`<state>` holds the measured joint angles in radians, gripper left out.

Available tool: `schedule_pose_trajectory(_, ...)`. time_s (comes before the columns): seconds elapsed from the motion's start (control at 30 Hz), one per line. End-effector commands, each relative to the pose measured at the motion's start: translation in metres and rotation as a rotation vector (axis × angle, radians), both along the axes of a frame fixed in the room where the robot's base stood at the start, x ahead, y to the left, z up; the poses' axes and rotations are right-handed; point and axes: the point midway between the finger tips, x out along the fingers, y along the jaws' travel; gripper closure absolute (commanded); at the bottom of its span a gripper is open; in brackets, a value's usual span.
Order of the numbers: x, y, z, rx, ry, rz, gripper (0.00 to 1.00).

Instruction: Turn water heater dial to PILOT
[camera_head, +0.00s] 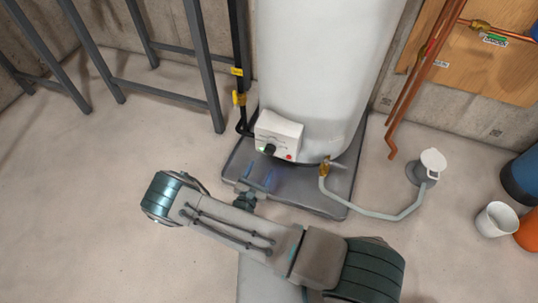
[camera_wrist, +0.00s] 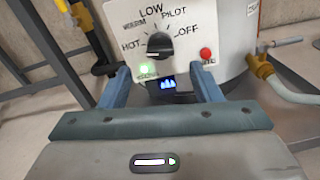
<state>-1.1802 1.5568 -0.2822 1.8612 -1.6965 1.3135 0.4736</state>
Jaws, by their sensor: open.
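The water heater (camera_head: 320,70) is a tall white tank on a dark pan. Its white control box (camera_head: 280,132) sits low on the front. The black dial (camera_wrist: 159,46) is on the box's face in the wrist view, with HOT, WARM, LOW, PILOT and OFF printed around it. I cannot tell surely which label the dial points at. My gripper (camera_wrist: 160,74) is open and empty, its two blue fingers apart below the dial on either side. It also shows in front of the box in the head view (camera_head: 259,180). The fingers do not appear to touch the dial.
A red button (camera_wrist: 206,54) is right of the dial, and a green light glows below it. A brass drain valve (camera_head: 325,168) with a grey hose (camera_head: 385,217) is at right. A black gas pipe and metal rack stand left. Floor at left is clear.

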Motion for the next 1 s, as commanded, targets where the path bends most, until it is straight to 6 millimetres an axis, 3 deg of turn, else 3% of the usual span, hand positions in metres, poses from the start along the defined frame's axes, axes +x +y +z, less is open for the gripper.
schedule_pose_trajectory(0.2,0.044,-0.017,-0.003,0.0,-0.002,-0.003,0.42)
schedule_pose_trajectory(0.4,0.071,-0.026,-0.002,0.001,-0.001,-0.001,0.42)
schedule_pose_trajectory(0.83,0.082,-0.03,0.0,0.0,0.0,-0.001,0.42)
schedule_pose_trajectory(0.87,0.082,-0.03,0.0,0.0,0.0,-0.001,0.45)
schedule_pose_trajectory(1.0,0.082,-0.03,0.0,0.0,0.0,-0.001,0.84)
